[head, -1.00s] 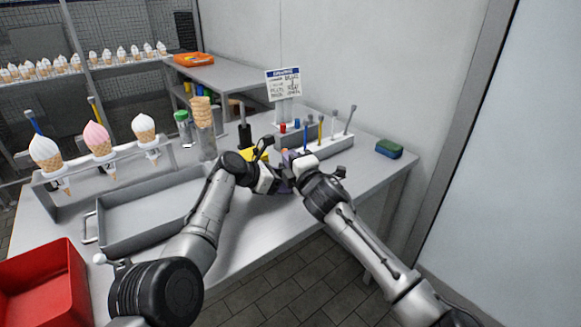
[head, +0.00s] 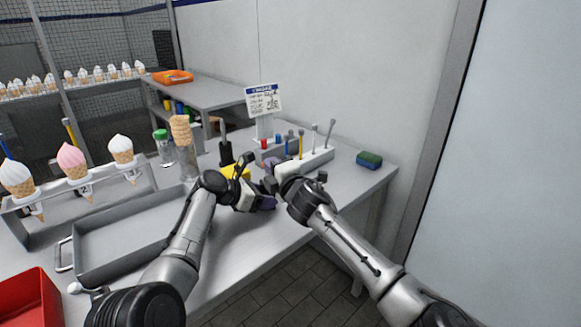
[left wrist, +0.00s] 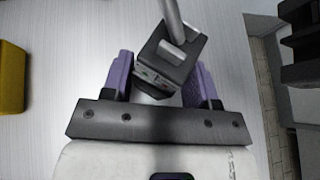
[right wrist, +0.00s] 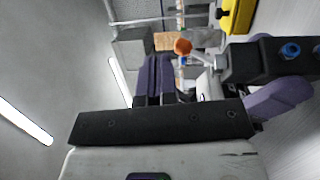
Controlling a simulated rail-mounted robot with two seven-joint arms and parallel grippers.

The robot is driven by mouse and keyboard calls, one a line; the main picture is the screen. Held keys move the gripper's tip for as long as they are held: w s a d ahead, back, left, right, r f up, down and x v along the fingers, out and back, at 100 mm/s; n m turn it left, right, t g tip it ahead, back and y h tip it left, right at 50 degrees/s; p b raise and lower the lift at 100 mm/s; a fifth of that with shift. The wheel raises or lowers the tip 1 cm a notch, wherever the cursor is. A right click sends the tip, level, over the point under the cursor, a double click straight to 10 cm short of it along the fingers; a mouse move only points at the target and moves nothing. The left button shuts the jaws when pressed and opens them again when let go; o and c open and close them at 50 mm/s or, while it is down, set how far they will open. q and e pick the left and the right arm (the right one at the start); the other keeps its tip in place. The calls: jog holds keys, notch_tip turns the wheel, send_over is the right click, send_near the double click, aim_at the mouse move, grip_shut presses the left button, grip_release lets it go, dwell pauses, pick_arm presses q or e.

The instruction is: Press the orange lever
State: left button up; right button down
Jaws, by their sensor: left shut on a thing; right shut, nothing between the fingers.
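An orange ball-shaped lever end (right wrist: 183,46) on a pale rod shows in the right wrist view, just right of my right gripper's fingertips. The rod appears to run to a dark block with a blue knob (right wrist: 290,49). My left gripper (head: 266,202) is shut on a dark block with a grey rod (left wrist: 170,68), between its purple fingers in the left wrist view. My right gripper (head: 268,162) is shut and empty; its purple fingers (right wrist: 155,75) lie together, apart from the orange end. The orange end cannot be made out in the head view.
A yellow block (left wrist: 11,77) lies beside my left gripper. Behind stands a grey rack (head: 318,157) with several coloured-knob rods, and a sign (head: 264,101). A green-blue sponge (head: 369,159) lies right. A grey tray (head: 125,235) and ice cream cones (head: 72,160) are left.

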jog(key=s+d+r, duration=0.6)
jog(key=s+d, duration=0.1)
jog(key=s, duration=0.1)
jog(key=shift+s+r, duration=0.35)
jog(key=shift+r, duration=0.05)
dwell(0.3)
pick_arm(q)
jog(key=o, duration=0.8)
